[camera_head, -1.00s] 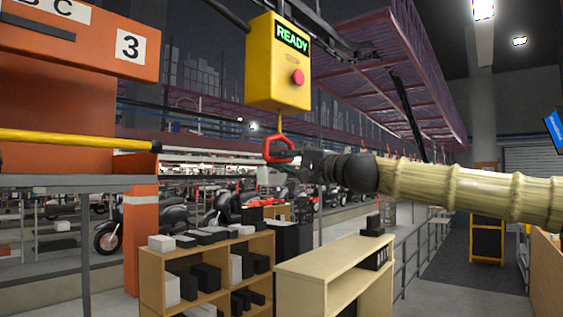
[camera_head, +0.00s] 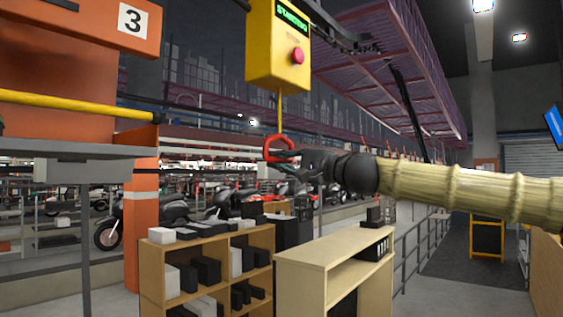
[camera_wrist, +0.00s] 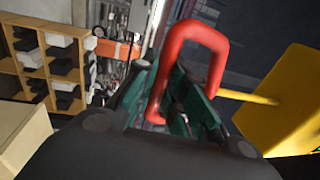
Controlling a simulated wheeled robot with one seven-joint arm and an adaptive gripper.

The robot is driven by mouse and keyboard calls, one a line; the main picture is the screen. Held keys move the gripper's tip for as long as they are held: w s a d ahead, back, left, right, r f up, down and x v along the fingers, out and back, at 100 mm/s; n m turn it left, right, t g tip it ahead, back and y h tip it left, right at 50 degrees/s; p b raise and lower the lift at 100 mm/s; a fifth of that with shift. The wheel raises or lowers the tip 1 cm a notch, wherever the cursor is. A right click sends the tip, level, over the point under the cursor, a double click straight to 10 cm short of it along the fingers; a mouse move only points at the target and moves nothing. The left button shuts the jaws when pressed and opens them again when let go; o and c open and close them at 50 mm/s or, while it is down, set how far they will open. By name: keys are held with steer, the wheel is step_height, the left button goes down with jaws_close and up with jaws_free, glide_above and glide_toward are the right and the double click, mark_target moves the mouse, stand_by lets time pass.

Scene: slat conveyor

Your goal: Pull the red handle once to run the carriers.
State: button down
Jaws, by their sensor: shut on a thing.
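The red handle (camera_head: 266,150) is a loop hanging on a yellow cord below the yellow control box (camera_head: 277,55). My gripper (camera_head: 286,158) reaches in from the right and is shut on the handle's side. In the wrist view the red handle (camera_wrist: 194,62) passes between the green-padded fingers, and the yellow cord (camera_wrist: 246,97) runs right to the yellow box (camera_wrist: 290,105). The box has a red button (camera_head: 298,56) and a green-lit display (camera_head: 292,17) that appears to read "STARTING".
An orange carrier marked 3 (camera_head: 75,60) hangs at upper left, with a yellow bar (camera_head: 75,102) below it. Wooden shelves (camera_head: 208,236) with black and white boxes and a pale wooden bench (camera_head: 318,254) stand below my arm. A railing is at right.

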mark_target(282, 137)
steer(key=shift+r+p, duration=1.8)
steer(key=shift+r, duration=1.1)
steer(key=c, duration=1.4)
jaws_free()
steer(key=shift+c, duration=0.2)
steer(key=b+v, duration=0.2)
steer(key=v, duration=0.7)
steer(key=shift+b, duration=0.4)
